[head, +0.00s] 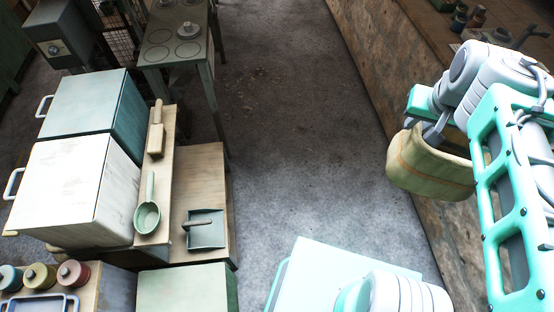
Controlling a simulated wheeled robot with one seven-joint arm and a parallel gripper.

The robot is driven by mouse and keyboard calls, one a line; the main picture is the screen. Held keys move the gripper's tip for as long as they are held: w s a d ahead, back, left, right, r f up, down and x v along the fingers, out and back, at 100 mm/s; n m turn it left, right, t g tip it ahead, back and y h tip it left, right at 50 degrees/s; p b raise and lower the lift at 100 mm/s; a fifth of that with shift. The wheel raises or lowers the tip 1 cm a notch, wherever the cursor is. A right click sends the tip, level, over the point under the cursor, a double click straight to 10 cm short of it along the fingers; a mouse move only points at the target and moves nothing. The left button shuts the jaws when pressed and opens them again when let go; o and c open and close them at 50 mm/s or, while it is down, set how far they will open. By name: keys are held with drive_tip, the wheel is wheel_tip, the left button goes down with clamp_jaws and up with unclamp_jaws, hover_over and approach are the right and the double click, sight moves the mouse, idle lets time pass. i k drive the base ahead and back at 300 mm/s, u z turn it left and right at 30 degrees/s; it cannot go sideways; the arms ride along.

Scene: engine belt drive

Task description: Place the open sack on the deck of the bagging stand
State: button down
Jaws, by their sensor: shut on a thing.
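The open sack (428,172) is tan cloth with an orange stripe. It hangs at the right of the head view, its mouth facing up. My gripper (436,130) is shut on the sack's rim and holds it off the floor, beside the brown wall or counter side. The fingertips are partly hidden by the sack. A wooden stand (213,160) at left centre has a low deck and a raised ledge; it may be the bagging stand, but I cannot tell for sure. The sack is well to the right of it.
A green scoop (148,212) and a brush (156,130) lie on the ledge; a dustpan (205,232) lies on the lower deck. White (65,185) and teal (95,105) bins stand left. A table with round plates (172,52) stands behind. The grey floor (290,130) between is clear.

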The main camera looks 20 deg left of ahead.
sight(209, 169)
drive_tip(key=i, duration=1.05)
drive_tip(key=z, duration=5)
drive_tip(key=k, duration=2.6)
drive_tip(key=u, duration=0.2)
